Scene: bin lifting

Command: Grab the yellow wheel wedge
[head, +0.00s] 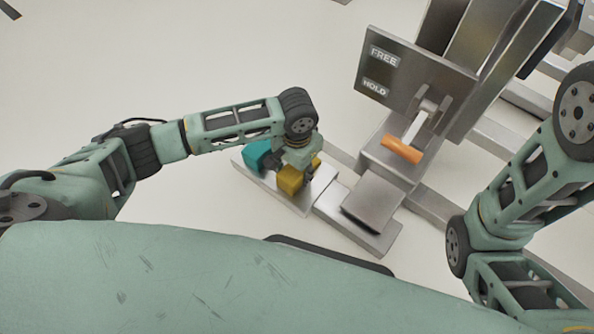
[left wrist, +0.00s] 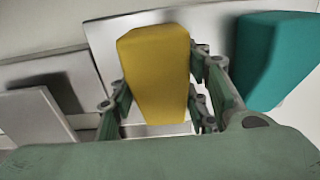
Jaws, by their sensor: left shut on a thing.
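The yellow wheel wedge (head: 290,181) sits at the metal plate (head: 303,204) in the middle of the head view. In the left wrist view the yellow wheel wedge (left wrist: 157,72) lies between the fingers of my left gripper (left wrist: 160,108). My left gripper (head: 303,172) reaches it from above and is shut on it. The gripper covers part of the wedge in the head view. I cannot tell whether the wedge still touches the plate. Of my right side only arm links show, at the right of the head view; its gripper is out of view.
A teal wedge (head: 257,156) stands close beside the yellow one; it also shows in the left wrist view (left wrist: 268,55). To the right is a metal machine with a FREE/HOLD panel (head: 415,70), an orange-handled lever (head: 401,150) and a pedal plate (head: 371,204). Pale floor lies around.

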